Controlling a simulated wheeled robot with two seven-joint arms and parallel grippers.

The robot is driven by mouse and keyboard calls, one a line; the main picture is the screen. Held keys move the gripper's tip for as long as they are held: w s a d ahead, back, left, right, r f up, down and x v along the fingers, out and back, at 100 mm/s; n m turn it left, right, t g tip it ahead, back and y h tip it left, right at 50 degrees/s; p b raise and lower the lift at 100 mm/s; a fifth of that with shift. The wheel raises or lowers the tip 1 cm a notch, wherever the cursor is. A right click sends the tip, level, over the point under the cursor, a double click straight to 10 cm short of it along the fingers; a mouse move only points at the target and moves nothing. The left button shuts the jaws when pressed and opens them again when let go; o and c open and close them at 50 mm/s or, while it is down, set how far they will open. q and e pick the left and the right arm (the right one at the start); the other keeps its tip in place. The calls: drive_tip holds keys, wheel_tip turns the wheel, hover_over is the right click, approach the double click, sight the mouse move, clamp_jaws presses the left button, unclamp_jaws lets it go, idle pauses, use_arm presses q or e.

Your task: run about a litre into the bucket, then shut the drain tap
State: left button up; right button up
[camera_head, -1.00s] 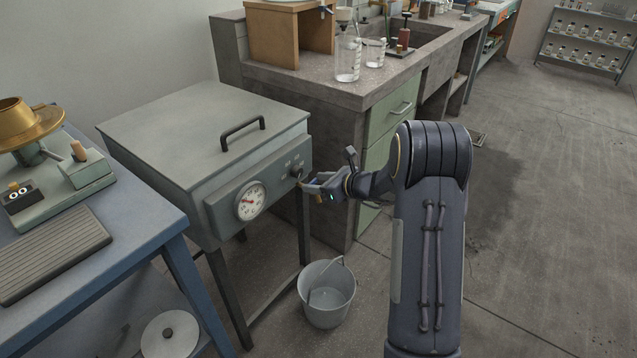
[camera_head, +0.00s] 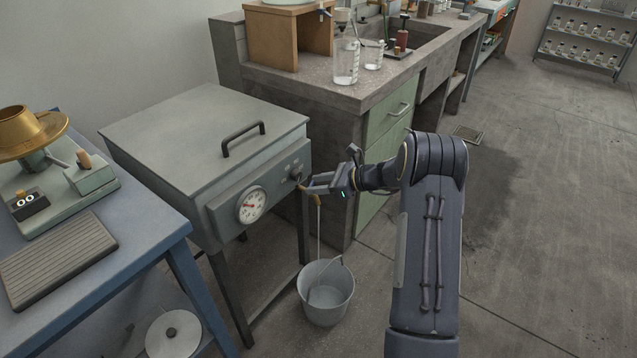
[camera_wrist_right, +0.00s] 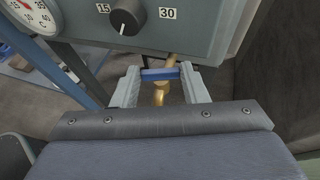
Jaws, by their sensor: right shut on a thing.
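The drain tap is brass with a blue lever. In the right wrist view the blue lever (camera_wrist_right: 160,75) lies crosswise between the two fingers of my right gripper (camera_wrist_right: 158,88), which is shut on it. The brass spout (camera_wrist_right: 159,97) shows below the lever. In the head view my right gripper (camera_head: 309,185) is at the front right of the grey bath, and the spout (camera_head: 317,201) shows just under it. A thin stream of water (camera_head: 319,236) falls from the spout into the grey bucket (camera_head: 327,305) on the floor. The water level is hard to tell. My left gripper is out of view.
The grey lidded bath (camera_head: 205,130) stands on dark legs, with a dial (camera_head: 251,206) and a knob (camera_head: 296,174) on its front. A blue table (camera_head: 135,240) is at the left. A stone-topped bench (camera_head: 330,95) stands behind. The floor at right is open.

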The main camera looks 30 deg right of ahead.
drive_tip(key=o, duration=1)
drive_tip(key=shift+d+r, duration=0.1)
drive_tip(key=p+v, duration=0.1)
drive_tip(key=v, duration=0.6)
drive_tip(key=shift+s+d+r, duration=0.1)
drive_tip(key=shift+s+d, duration=0.05)
drive_tip(key=shift+s, duration=0.15)
